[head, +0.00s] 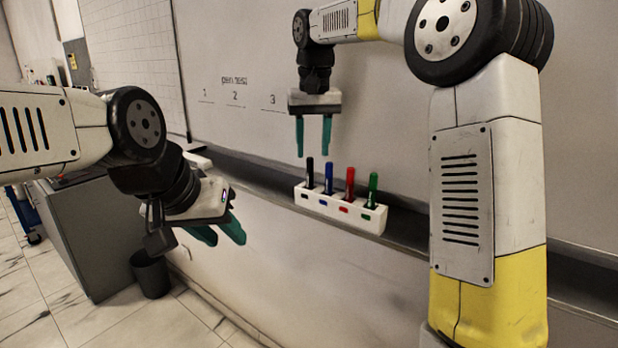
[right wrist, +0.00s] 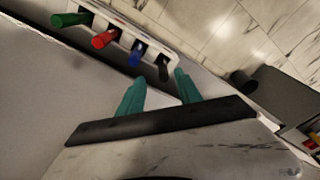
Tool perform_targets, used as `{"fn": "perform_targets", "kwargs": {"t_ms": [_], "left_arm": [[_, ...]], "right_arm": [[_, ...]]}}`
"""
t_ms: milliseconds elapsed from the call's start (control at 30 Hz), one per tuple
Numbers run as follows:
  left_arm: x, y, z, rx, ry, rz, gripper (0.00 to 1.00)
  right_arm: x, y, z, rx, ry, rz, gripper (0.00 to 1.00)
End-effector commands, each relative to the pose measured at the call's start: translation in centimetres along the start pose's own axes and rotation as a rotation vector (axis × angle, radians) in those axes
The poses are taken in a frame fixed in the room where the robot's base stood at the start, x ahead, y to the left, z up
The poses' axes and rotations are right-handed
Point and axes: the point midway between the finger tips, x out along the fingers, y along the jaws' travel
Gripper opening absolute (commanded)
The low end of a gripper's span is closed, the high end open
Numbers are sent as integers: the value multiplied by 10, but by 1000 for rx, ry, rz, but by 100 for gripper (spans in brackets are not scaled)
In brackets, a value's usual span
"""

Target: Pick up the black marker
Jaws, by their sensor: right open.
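The black marker (head: 310,172) stands upright in the leftmost slot of a white holder (head: 325,206) on the ledge below the whiteboard. My right gripper (head: 313,150) points down just above the black marker, open and empty. In the right wrist view, the black marker (right wrist: 163,68) shows ahead of the two teal fingers of my right gripper (right wrist: 158,82), apart from them. My left gripper (head: 222,232) hangs at the left, in front of the wall below the ledge, with its teal fingers apart and nothing seen between them.
Blue (head: 328,178), red (head: 349,184) and green (head: 373,188) markers stand in the same holder, right of the black one. The dark ledge (head: 255,170) runs along the whiteboard (head: 385,120). A grey cabinet (head: 95,235) and a dark bin (head: 150,275) stand at the left.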

Motion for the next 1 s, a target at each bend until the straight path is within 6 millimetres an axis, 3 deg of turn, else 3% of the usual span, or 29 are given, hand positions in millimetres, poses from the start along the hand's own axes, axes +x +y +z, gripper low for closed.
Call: {"fn": "perform_targets", "kwargs": {"t_ms": [500,833,1000], "left_arm": [[0,0,0,0,0,0,36],[0,0,0,0,0,0,36],[0,0,0,0,0,0,36]], "right_arm": [[66,-5,-6,1,-3,0,41],[74,-5,-7,0,0,-1,41],[73,-5,-7,0,0,-1,8]]}}
